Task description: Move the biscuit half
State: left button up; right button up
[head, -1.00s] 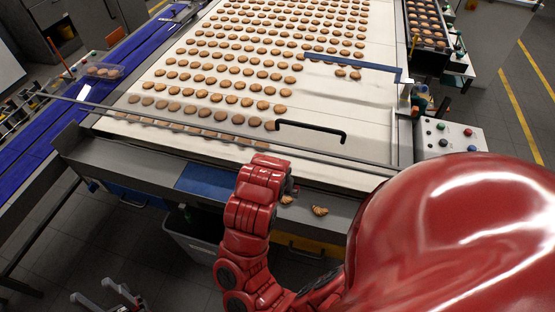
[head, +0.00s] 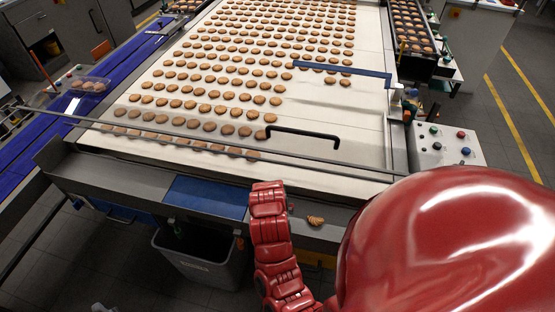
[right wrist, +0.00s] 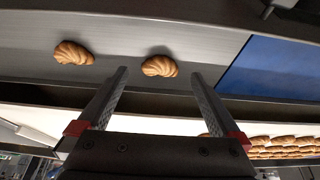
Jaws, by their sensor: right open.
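Two golden-brown biscuit halves lie apart on the grey steel ledge in the right wrist view: one left (right wrist: 73,53), one near the middle (right wrist: 159,66). My right gripper (right wrist: 160,74) is open and empty. The middle half shows between its fingertips in the picture, slightly beyond them; I see no contact. In the head view one biscuit half (head: 315,221) shows on the ledge, right of my red right arm. The other half and the right gripper are hidden by that arm. My left gripper is not clearly in view.
A wide pale belt (head: 340,118) carries rows of round biscuits behind the ledge. A thin rail and a black handle (head: 303,133) cross its front. A blue panel (head: 207,196) lies on the ledge to the left, above a grey bin (head: 200,262). A button box (head: 447,146) stands right.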

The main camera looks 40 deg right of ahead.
jog(key=shift+p+x, duration=0.3)
jog(key=shift+x, duration=0.95)
jog(key=c, duration=0.8)
